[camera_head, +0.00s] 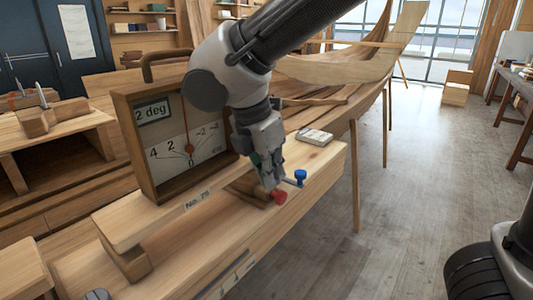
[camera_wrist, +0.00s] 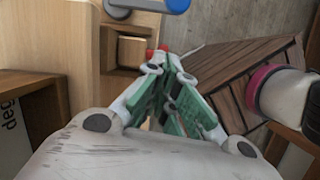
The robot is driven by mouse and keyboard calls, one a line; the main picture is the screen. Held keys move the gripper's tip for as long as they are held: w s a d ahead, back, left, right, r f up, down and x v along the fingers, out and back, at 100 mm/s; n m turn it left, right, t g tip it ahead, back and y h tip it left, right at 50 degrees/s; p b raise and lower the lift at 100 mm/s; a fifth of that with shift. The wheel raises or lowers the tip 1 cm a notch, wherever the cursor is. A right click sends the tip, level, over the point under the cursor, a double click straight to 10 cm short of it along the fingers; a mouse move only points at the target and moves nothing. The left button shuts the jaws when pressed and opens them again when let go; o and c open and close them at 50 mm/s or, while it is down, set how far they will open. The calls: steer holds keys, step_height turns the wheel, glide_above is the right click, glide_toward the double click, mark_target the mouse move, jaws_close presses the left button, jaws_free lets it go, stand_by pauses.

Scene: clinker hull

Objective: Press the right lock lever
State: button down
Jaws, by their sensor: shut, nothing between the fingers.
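Two levers stand at the right end of the wooden bench beam (camera_head: 205,235): one with a red knob (camera_head: 279,197) and one with a blue knob (camera_head: 300,177). My gripper (camera_head: 269,184) points down, shut and empty, right by the red knob. I cannot tell whether it touches it. In the wrist view my shut fingertips (camera_wrist: 160,55) partly cover a bit of red (camera_wrist: 151,53), and the blue lever (camera_wrist: 165,5) lies at the top edge, apart from them. A wooden block (camera_wrist: 131,50) sits in a square recess left of the fingertips.
A framed dial gauge (camera_head: 175,140) with a "2 deg" card stands on the beam, left of my gripper. A small pale box (camera_head: 315,136) lies behind the levers. A planked boat hull (camera_head: 340,75) stretches behind. The floor (camera_head: 420,170) to the right is clear.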

steer(key=shift+w+d+f, duration=1)
steer(key=shift+w+d, duration=0.15)
steer(key=shift+d, duration=0.1)
steer(key=shift+w+d+f, duration=0.1)
steer(key=shift+w+d, duration=0.3)
